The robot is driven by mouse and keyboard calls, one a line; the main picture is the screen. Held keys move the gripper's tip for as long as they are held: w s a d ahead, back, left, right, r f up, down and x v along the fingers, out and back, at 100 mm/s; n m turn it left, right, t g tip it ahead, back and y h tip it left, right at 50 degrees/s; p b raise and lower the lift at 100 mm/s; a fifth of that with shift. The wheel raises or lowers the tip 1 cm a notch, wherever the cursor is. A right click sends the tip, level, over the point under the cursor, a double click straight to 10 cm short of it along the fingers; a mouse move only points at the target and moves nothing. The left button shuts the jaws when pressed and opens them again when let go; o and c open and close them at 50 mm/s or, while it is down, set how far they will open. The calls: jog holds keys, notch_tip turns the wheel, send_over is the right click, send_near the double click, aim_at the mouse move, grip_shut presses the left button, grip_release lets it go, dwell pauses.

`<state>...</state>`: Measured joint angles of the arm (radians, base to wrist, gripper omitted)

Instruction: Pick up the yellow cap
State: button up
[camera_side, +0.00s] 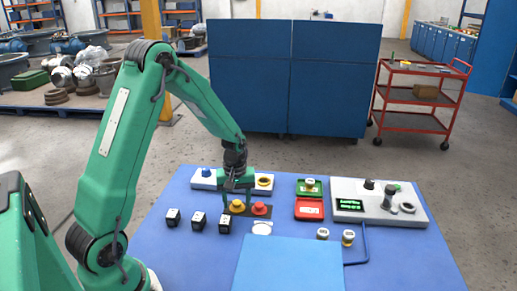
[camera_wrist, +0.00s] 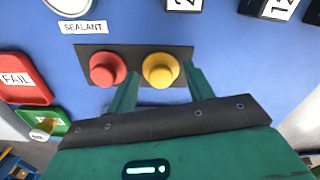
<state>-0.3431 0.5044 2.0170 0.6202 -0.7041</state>
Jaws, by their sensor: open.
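The yellow cap (camera_side: 237,205) sits on a dark plate (camera_wrist: 88,50), to the left of a red cap (camera_side: 260,209) in the side view. In the wrist view the yellow cap (camera_wrist: 160,69) is to the right of the red cap (camera_wrist: 107,68). My gripper (camera_side: 237,192) is above the plate, pointing down. Its fingers are open, one on each side of the yellow cap in the wrist view (camera_wrist: 160,84). The left finger lies in the gap between the two caps. I cannot tell whether either finger touches the yellow cap.
Black numbered blocks (camera_side: 198,221) stand left of the plate. A white round dish (camera_side: 262,228) is in front, by a SEALANT label (camera_wrist: 83,27). A red FAIL tray (camera_side: 309,209), green tray (camera_side: 302,188) and white device (camera_side: 345,207) stand right. A white fixture (camera_side: 234,182) is behind.

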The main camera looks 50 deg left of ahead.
aim_at(238, 204)
jog(key=shift+c, duration=0.2)
dwell(0.3)
jog(key=c, duration=1)
jog(key=shift+r, duration=0.7)
jog(key=r, duration=0.3)
jog(key=shift+d+r, duration=0.1)
jog(key=shift+d, duration=0.3)
jog(key=d+r, duration=0.2)
jog(key=d, duration=0.1)
jog(key=s+d+r, duration=0.1)
jog(key=d+r, duration=0.1)
jog(key=d, duration=0.2)
jog(key=s+d+r, duration=0.1)
jog(key=d+r, duration=0.1)
jog(key=d, duration=0.1)
jog(key=shift+s+d+r, duration=0.15)
jog(key=shift+d, duration=0.15)
